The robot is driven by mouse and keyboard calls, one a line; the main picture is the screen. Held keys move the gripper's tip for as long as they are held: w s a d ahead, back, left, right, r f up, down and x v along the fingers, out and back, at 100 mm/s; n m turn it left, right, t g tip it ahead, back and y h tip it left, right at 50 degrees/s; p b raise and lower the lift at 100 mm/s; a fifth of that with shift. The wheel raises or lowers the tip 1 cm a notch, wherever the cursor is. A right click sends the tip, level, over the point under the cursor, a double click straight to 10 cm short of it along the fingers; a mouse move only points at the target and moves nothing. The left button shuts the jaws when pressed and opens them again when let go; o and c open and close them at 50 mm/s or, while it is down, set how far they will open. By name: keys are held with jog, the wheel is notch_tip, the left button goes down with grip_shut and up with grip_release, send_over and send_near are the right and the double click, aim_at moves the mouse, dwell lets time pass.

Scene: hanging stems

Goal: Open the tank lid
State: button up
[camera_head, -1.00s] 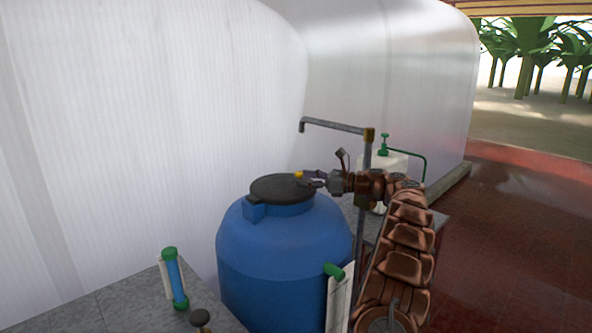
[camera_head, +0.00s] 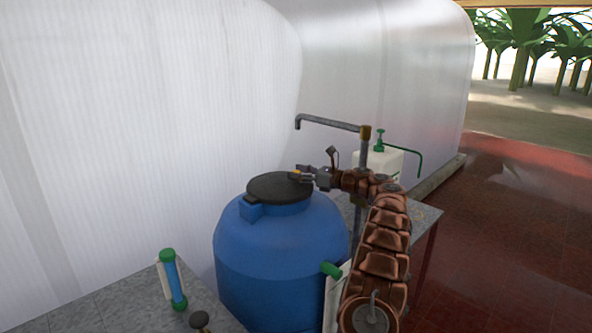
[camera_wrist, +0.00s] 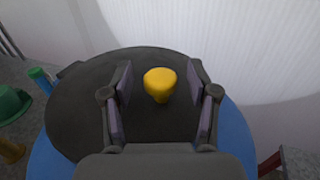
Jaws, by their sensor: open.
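The blue tank (camera_head: 280,250) stands in the middle of the head view with its black round lid (camera_head: 278,187) lying on top. The lid also fills much of the wrist view (camera_wrist: 75,110). A yellow knob (camera_wrist: 159,82) stands up from the lid. My gripper (camera_wrist: 160,87) is open, with one finger on each side of the knob and gaps on both sides. In the head view my gripper (camera_head: 303,176) reaches over the lid's right edge, and the knob is mostly hidden by it.
A pipe (camera_head: 330,122) bends over behind the tank. A white canister with a green pump (camera_head: 378,160) stands behind my arm. A blue tube with green caps (camera_head: 174,278) is at the front left. A pale wall (camera_head: 150,120) rises close behind the tank.

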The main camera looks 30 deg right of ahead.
jog(key=shift+w+a, duration=0.25)
jog(key=shift+w, duration=0.1)
grip_shut()
dwell(0.3)
